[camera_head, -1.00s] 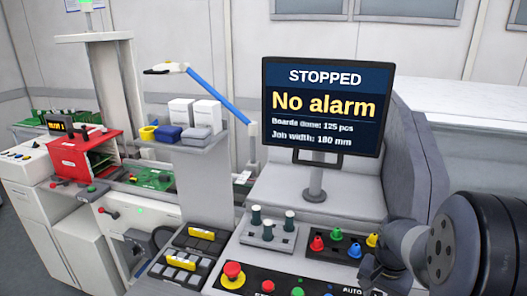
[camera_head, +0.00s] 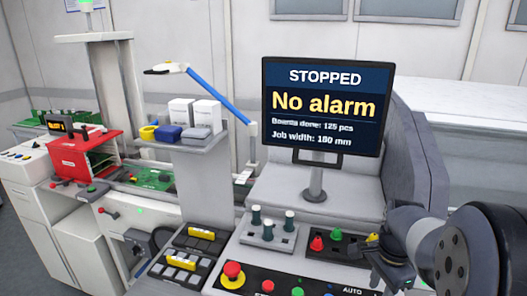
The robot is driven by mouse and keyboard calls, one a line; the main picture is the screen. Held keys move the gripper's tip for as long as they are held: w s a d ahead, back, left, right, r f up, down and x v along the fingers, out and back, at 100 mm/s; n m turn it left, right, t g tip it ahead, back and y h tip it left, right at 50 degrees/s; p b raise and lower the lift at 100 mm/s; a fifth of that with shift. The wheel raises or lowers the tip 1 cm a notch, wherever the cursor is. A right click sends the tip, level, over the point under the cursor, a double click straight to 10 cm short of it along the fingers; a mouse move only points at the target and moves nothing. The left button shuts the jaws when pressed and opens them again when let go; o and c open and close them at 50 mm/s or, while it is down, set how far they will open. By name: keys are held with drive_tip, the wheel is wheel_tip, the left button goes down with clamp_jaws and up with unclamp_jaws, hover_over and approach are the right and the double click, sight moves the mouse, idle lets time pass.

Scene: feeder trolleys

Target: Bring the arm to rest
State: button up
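My arm reaches in from the right edge, with its large dark joint near the picture's right side. Its grey wrist runs left to my gripper (camera_head: 376,262), which is small and dark in this view. The gripper is over or in front of the right part of the control panel, by the black block with coloured knobs. Its fingers are hard to make out, so I cannot tell whether they are open or shut. I see nothing held in it.
A monitor (camera_head: 320,105) reads "STOPPED" and "No alarm". Below are a red emergency button (camera_head: 233,270), a green button (camera_head: 297,292), a green knob (camera_head: 337,233) and a red knob (camera_head: 316,243). A shelf (camera_head: 178,146) with boxes stands left. A red magazine (camera_head: 82,155) is farther left.

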wheel_tip(320, 180, up, 7)
idle(0.3)
